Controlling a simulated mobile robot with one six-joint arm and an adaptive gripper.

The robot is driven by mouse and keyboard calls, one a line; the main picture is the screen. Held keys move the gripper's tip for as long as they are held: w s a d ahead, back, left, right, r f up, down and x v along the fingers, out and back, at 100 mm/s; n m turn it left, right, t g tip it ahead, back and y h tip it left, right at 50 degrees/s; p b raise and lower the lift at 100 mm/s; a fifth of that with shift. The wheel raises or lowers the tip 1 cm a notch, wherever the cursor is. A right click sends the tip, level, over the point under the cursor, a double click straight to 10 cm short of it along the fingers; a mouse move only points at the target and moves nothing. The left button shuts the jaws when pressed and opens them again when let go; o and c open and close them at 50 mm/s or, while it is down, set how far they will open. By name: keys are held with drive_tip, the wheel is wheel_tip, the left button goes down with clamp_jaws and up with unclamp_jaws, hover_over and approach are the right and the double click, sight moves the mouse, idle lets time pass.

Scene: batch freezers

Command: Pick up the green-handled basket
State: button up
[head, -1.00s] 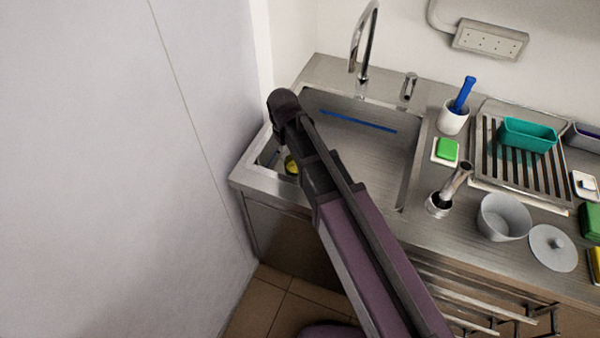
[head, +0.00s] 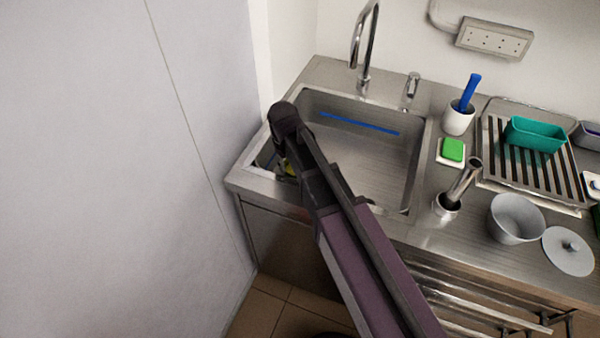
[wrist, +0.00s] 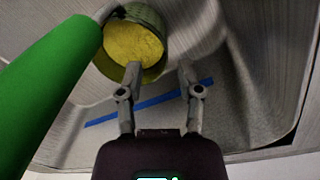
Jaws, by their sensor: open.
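The green-handled basket is in the sink (head: 375,160). In the wrist view its thick green handle (wrist: 45,85) rises close to the camera at the left, and its round body with a yellow inside (wrist: 133,45) is at the top. In the head view only a small yellow patch of the basket (head: 288,168) shows beside my arm. My gripper (wrist: 159,68) is open with its fingers apart. Its left fingertip overlaps the basket's lower rim in the picture; I cannot tell whether they touch. The handle is left of the fingers, not between them. The head view hides my gripper.
A tall wall panel (head: 110,170) stands close at the left of the sink. The faucet (head: 362,50) rises behind it. A white cup (head: 458,118), green sponge (head: 453,150), metal holder (head: 447,205), grey pot (head: 516,220) and slatted rack (head: 520,175) crowd the right counter.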

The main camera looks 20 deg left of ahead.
sight(289, 174)
drive_tip(key=shift+f, duration=0.1)
drive_tip(key=shift+f+b, duration=2.5)
drive_tip(key=shift+b, duration=0.15)
clamp_jaws()
